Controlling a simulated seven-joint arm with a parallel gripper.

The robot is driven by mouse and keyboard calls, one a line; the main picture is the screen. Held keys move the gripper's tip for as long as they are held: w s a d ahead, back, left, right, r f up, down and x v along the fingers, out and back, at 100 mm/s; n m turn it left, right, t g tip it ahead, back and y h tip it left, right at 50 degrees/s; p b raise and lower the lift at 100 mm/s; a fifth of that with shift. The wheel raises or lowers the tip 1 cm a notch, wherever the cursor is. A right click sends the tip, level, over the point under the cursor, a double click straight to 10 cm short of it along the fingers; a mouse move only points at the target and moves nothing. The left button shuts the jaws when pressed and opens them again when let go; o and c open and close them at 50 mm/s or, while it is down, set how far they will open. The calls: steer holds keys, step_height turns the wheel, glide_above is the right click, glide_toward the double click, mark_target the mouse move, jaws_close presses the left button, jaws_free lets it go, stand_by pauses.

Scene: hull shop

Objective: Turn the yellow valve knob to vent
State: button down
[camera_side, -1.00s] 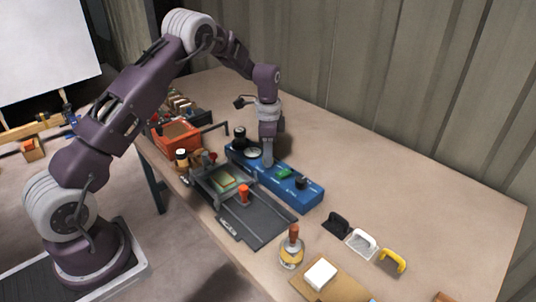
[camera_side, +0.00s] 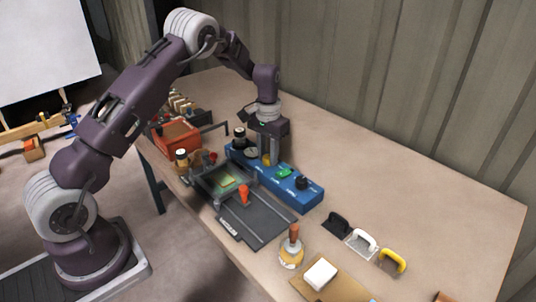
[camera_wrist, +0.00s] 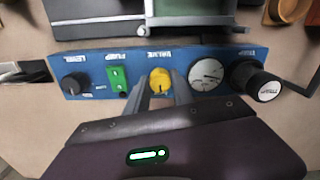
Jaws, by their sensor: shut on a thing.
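The yellow valve knob (camera_wrist: 160,81) sits on the blue panel (camera_wrist: 215,57), between a green switch and a round gauge. In the side view a bit of the yellow knob (camera_side: 266,159) shows below my gripper. My gripper (camera_wrist: 161,92) is shut on the knob, with one finger on each side of it in the wrist view. In the side view my gripper (camera_side: 268,150) points down at the blue panel (camera_side: 314,194). The small marks around the knob are too blurred to read.
On the panel are a green switch (camera_wrist: 117,78), a black level knob (camera_wrist: 75,84), a gauge (camera_wrist: 206,75) and a tall black dump knob (camera_wrist: 256,83). A dark tray fixture (camera_side: 257,222) lies in front. Handles (camera_side: 362,241) stand to the right. The back table is clear.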

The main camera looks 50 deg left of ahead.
mark_target(268, 156)
steer(key=n, duration=0.5)
steer(key=shift+n, duration=0.3)
steer(key=n, duration=0.5)
steer(key=shift+n, duration=0.4)
steer(key=c, duration=1.1)
jaws_free()
step_height(268, 156, up, 7)
steer(key=shift+r, duration=0.1)
